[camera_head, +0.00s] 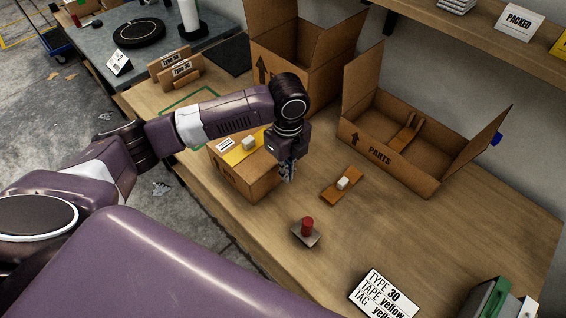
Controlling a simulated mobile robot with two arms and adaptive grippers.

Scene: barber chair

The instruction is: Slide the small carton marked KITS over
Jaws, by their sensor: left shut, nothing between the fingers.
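A small closed carton (238,183) stands on the wooden bench, left of the middle. A yellow piece and a white block lie on its top, next to a white label. I cannot read KITS on its visible faces. My left gripper (288,172) points down at the carton's right side, shut with nothing in it. It is very close to that side; I cannot tell whether it touches. My left arm passes over the carton's far part and hides some of it. My right gripper is not in view.
A green outline (180,108) lies on the bench beyond the carton, partly behind my arm. A tall open box (325,68) and an open PARTS box (377,155) stand behind. A red-knobbed tool (307,227), a wooden piece (333,194) and a sign (383,294) lie to the right.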

